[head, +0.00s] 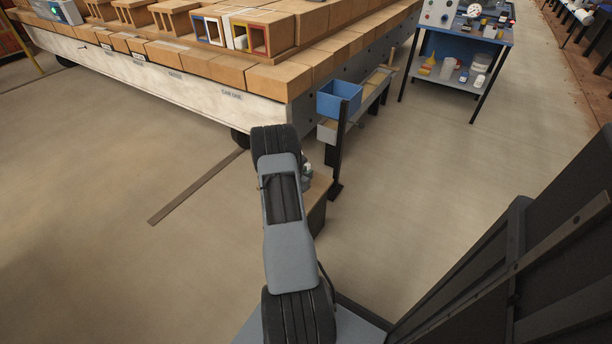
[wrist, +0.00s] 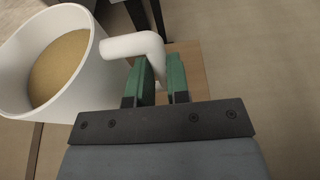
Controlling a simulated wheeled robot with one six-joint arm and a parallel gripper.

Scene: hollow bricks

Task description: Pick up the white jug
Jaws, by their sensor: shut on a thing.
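The white jug (wrist: 72,103) fills the upper left of the wrist view, with a grainy tan material inside it. Its white tubular handle (wrist: 135,44) reaches right and bends down between the green pads of my gripper (wrist: 159,78). My gripper is shut on this handle, with one pad on each side. In the head view my arm hides most of the gripper area, and the jug cannot be made out clearly there.
A small wooden-topped stand (head: 319,190) is just right of my arm. A blue bin (head: 339,98) sits on a rack beside a long cart (head: 180,90) loaded with hollow bricks. A blue-topped bench (head: 470,32) is at the back right. Open floor lies left and right.

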